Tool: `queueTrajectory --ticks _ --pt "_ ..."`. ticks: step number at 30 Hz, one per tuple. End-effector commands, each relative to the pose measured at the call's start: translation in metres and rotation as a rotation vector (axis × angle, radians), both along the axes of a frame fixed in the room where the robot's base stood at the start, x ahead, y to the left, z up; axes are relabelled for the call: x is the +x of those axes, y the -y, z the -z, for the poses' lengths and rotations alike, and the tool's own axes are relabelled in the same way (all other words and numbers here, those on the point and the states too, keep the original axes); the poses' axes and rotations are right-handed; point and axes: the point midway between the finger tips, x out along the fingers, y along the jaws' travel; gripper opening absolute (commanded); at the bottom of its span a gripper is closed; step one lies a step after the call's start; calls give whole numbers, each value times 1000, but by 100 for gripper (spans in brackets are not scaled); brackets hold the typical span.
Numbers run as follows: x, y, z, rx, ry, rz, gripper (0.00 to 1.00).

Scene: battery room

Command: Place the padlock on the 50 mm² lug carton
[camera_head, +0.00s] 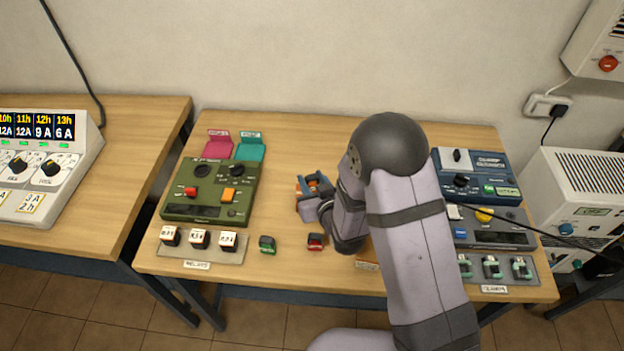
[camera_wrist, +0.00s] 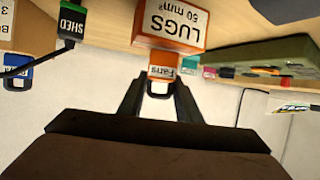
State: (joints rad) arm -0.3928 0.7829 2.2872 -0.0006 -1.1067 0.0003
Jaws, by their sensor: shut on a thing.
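The lug carton (camera_wrist: 175,28) is orange with a white label reading LUGS 50 mm², at the upper middle of the wrist view. The padlock (camera_wrist: 162,73) is small and orange with a white label whose word I cannot read surely. It is between the fingertips of my gripper (camera_wrist: 158,88), which is shut on it. The padlock overlaps the carton's lower edge in the wrist view; I cannot tell whether they touch. In the head view my gripper (camera_head: 315,187) is over the middle of the bench, and my arm hides part of that area.
Small green (camera_head: 267,244) and red (camera_head: 316,242) items lie near the front. A blue unit (camera_head: 478,175) is to the right. A black SHED-tagged connector (camera_wrist: 71,20) has a cable.

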Motion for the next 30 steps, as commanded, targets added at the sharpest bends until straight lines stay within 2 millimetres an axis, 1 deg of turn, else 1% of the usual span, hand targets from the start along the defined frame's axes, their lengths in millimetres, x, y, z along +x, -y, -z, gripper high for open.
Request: queueTrajectory --ticks 4,9,10,12,21,26,30 --pt "0 0 -1 1 2 0 6" --pt "0 0 4 1 2 0 6" --pt "0 0 3 0 0 0 36" --pt "0 0 3 0 0 0 50" --pt "0 0 2 0 0 0 50" --pt "0 0 -3 0 0 0 50" --pt "-10 4 -4 0 0 0 50"
